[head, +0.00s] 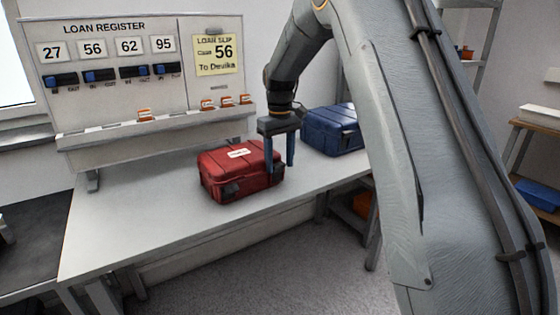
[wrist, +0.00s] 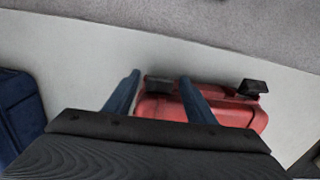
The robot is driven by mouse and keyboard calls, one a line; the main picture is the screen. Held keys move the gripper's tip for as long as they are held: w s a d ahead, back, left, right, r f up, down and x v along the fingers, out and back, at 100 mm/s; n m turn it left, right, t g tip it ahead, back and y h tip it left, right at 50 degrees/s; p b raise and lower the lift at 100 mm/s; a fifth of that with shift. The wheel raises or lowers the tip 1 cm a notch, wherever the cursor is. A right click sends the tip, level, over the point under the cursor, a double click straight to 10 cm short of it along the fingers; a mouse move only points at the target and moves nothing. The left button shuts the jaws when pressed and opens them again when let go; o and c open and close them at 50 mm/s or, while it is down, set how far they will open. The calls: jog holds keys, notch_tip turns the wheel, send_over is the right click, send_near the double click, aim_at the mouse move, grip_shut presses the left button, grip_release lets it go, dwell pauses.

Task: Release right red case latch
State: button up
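The red case (head: 233,165) lies closed on the table, with a white label on its lid; it also shows in the wrist view (wrist: 225,108). My gripper (head: 280,168) points down at the case's right front corner. Its two blue fingers are open, with a gap between them in the wrist view (wrist: 160,77). The dark right latch (wrist: 158,84) shows between the fingers there; contact cannot be told. The left latch (head: 231,188) sticks out from the front of the case, and in the wrist view (wrist: 253,88) it stands clear of the fingers.
A blue case (head: 331,130) stands behind and to the right. The loan register board (head: 120,70) stands at the back, with a slip (head: 215,54) reading case 56. The table (head: 125,222) is clear left of the red case.

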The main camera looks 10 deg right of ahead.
jog(key=c, duration=0.9)
